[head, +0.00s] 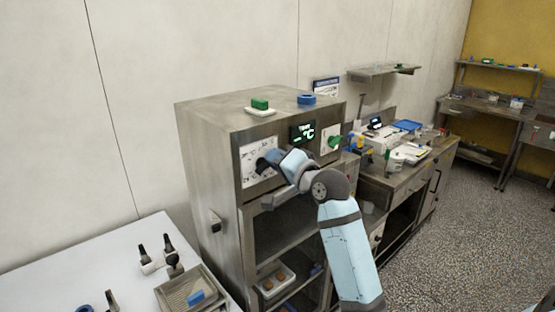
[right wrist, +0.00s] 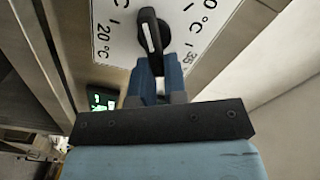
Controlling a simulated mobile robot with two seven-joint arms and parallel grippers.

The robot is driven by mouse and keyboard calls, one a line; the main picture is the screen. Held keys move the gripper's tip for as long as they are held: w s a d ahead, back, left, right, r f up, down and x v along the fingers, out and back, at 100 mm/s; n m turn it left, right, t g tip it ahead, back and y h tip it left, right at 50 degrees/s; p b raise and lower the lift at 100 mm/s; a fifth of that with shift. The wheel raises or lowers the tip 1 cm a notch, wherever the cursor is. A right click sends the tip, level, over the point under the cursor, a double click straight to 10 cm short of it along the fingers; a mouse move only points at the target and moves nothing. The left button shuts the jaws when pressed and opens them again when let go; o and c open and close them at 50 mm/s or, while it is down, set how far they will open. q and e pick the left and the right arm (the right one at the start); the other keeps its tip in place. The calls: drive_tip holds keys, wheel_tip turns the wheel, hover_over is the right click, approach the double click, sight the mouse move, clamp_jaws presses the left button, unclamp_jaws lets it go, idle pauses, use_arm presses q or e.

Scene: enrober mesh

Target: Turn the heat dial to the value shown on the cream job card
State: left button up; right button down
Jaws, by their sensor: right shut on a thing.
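The heat dial is a black knob with a white pointer line (right wrist: 151,36) on a white panel (right wrist: 112,20); "20°C" and part of a "35" show on its scale. In the head view the panel (head: 250,169) is on the upper left front of a steel cabinet (head: 216,140). My right gripper (right wrist: 155,68) is shut on the dial knob, seen also in the head view (head: 270,160). A green-lit display (head: 302,132) right of the dial reads "TEMP" and "°C", its value unclear. I cannot make out a cream job card. My left gripper is not in view.
A green knob (head: 334,142) sits on a second white panel right of the display. A white table (head: 95,262) with a tray (head: 171,299) is at lower left.

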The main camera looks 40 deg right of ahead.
drive_tip(key=shift+r, duration=0.15)
drive_tip(key=c, duration=1.2)
unclamp_jaws()
drive_tip(key=shift+w+a, duration=0.1)
drive_tip(key=shift+o, duration=0.2)
drive_tip(key=shift+a, duration=0.1)
drive_tip(key=shift+w+f, duration=0.1)
drive_tip(key=shift+f, duration=0.1)
drive_tip(key=s+d+b, duration=0.1)
drive_tip(key=s+b, duration=0.2)
drive_tip(key=s, duration=1)
drive_tip(key=shift+s, duration=0.35)
drive_tip(key=shift+d, duration=0.1)
